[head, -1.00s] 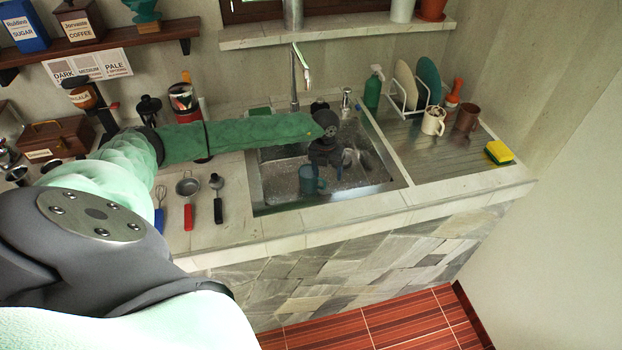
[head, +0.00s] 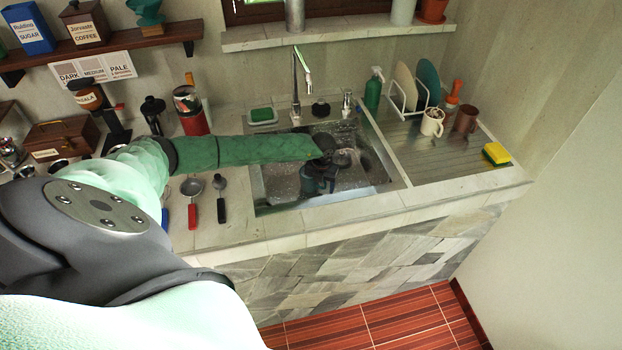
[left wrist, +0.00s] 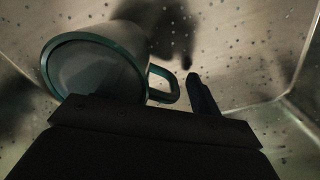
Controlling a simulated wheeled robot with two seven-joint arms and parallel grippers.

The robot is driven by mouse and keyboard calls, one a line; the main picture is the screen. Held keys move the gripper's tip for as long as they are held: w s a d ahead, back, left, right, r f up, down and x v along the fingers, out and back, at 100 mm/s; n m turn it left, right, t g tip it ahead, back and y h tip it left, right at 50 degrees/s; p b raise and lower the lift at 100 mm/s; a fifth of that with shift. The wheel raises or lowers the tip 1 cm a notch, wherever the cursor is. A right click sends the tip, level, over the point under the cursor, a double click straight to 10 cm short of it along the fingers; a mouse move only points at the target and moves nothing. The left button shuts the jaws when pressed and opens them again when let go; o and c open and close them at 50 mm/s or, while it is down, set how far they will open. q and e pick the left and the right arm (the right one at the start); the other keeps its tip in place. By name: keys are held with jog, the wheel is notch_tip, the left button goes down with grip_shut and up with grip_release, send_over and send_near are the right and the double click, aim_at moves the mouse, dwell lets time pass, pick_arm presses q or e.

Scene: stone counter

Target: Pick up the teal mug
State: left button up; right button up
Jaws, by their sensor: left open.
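The teal mug (left wrist: 100,62) is in the sink (head: 272,190). In the left wrist view its rim faces the camera at the left, and its handle (left wrist: 165,84) points right. My left gripper (head: 320,184) is down in the sink at the mug and is open. One dark finger shows just right of the handle in the wrist view; I cannot make out the other, nor whether either touches the mug. In the head view the gripper mostly hides the mug. My right gripper is not in view.
Sink walls surround the gripper. Right of the sink are a green spray bottle (head: 373,90), a plate rack, a white mug (head: 431,123), a brown mug (head: 466,119) and a yellow sponge (head: 496,154). Utensils (head: 220,205) lie on the counter at left.

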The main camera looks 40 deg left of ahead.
pick_arm(q)
jog(key=shift+f, duration=0.2)
grip_shut()
dwell(0.5)
jog(key=shift+r, duration=0.15)
